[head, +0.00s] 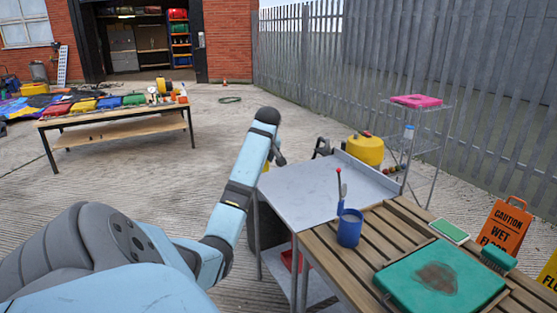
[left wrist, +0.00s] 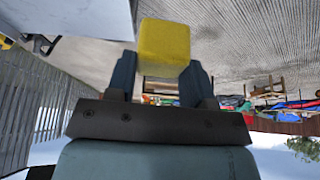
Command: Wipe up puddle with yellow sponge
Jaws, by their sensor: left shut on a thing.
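My left gripper (left wrist: 160,77) is shut on a yellow sponge (left wrist: 164,40), which shows between its two dark fingers in the left wrist view. In the head view my left arm reaches up from the lower left, and its wrist stands left of the grey metal-topped table (head: 312,187). My right gripper is not in view.
Orange wet-floor sign (head: 506,224) stands right. Open concrete lies left.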

